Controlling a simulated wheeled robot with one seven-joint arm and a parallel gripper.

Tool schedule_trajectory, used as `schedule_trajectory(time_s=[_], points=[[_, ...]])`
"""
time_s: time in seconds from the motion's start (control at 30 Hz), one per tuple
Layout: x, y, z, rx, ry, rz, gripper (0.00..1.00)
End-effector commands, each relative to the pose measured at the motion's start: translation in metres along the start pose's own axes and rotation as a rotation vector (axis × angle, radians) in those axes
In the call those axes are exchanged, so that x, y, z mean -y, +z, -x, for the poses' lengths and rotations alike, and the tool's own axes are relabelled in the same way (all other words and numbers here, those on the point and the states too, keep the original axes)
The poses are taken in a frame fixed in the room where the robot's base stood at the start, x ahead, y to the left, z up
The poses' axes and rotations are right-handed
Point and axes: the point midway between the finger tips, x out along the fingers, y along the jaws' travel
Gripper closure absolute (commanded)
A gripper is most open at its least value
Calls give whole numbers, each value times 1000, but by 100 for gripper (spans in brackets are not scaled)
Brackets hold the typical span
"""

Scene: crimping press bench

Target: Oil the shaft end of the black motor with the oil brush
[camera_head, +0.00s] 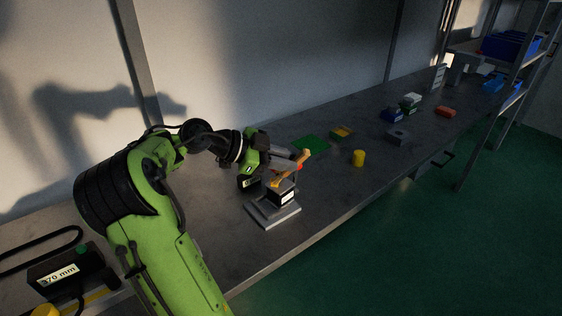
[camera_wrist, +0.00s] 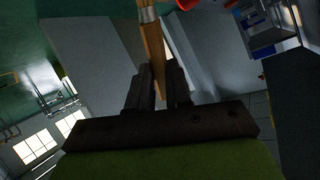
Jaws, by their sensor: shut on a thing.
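My gripper (camera_wrist: 160,82) is shut on the wooden handle of the oil brush (camera_wrist: 153,48), whose metal band shows at the top edge of the wrist view. In the head view the tan brush (camera_head: 288,179) slants down to the left from my gripper, and its lower end is close over the black motor (camera_head: 281,193). I cannot tell whether they touch. The motor is a dark block with a white label, on a grey stepped stand (camera_head: 268,215) on the bench. Its shaft end cannot be made out behind the brush.
A green mat (camera_head: 310,144) and a yellow cylinder (camera_head: 358,158) are right of the stand. A grey block (camera_head: 397,136), small boxes (camera_head: 410,101) and an orange-red block (camera_head: 445,111) lie farther along. A wall runs behind the bench.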

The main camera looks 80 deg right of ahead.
Motion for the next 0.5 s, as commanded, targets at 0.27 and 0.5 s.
schedule_trajectory(time_s=[0.27, 0.5], points=[[-6, 5, 10, 0, -4, 0, 100], [-4, 3, 4, -2, 0, -2, 100]])
